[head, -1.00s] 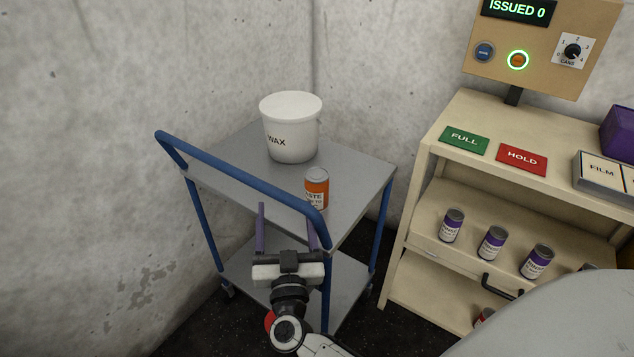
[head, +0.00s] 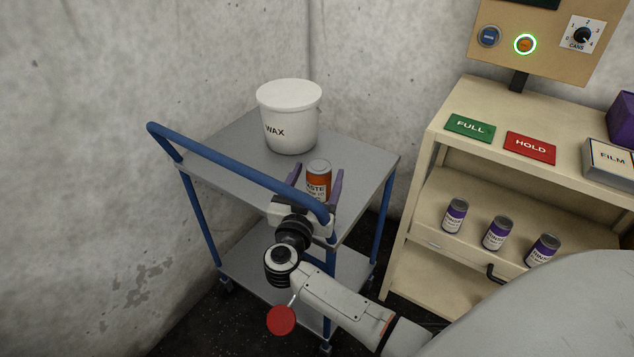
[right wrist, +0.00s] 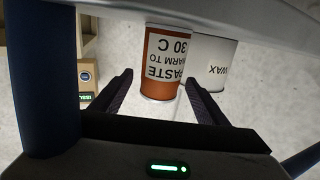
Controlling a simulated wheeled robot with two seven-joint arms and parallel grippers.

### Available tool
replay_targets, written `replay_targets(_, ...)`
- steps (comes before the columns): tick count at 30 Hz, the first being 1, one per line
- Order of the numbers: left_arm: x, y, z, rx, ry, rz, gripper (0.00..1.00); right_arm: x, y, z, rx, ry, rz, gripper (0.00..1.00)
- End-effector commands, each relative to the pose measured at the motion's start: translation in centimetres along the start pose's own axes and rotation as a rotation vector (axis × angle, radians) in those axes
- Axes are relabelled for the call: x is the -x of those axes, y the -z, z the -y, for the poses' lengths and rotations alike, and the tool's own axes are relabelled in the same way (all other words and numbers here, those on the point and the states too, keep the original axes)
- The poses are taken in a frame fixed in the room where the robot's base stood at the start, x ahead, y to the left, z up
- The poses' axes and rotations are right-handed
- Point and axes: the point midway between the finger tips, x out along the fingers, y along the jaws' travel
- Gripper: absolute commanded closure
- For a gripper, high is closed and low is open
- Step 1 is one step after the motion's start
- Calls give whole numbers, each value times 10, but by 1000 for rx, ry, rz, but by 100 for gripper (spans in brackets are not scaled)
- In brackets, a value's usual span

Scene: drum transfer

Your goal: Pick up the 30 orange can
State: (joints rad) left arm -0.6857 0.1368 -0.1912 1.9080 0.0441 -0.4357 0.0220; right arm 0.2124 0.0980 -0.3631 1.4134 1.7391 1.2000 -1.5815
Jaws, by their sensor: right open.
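The orange can (head: 318,180), with a white label reading PASTE, stands upright on the top shelf of the blue-handled cart (head: 362,176). In the right wrist view the can (right wrist: 160,80) appears upside down, and its label reads PASTE, WARM TO, 30 C. My right gripper (head: 316,176) is open, with its purple fingers on either side of the can. In the right wrist view the fingertips (right wrist: 157,77) are apart, the can between or just beyond them; contact cannot be told. My left gripper is not in view.
A white WAX bucket (head: 289,118) stands behind the can on the cart. The cart's blue handle (head: 232,170) crosses close to my right gripper. At the right, a beige cabinet (head: 436,200) holds several purple-labelled cans and FULL and HOLD plates.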

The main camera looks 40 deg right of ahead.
Motion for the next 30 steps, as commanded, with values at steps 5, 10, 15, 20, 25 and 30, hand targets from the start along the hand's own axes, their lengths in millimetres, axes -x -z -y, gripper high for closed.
replay_targets(5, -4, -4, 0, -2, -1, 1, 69, -10, 0, -2, -2, 3, -1, 32)
replay_targets(10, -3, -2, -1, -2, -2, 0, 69, -10, 0, -2, -2, 3, 0, 32)
replay_targets(15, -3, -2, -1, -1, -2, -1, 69, -10, 0, -2, -2, 3, 0, 56)
replay_targets(20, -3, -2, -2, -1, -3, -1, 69, -10, 0, -2, -1, 3, 0, 83)
replay_targets(25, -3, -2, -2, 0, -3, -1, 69, -10, 2, -2, -3, 3, -3, 87)
replay_targets(30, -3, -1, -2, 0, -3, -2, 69, -10, 4, -2, -4, 3, -2, 87)
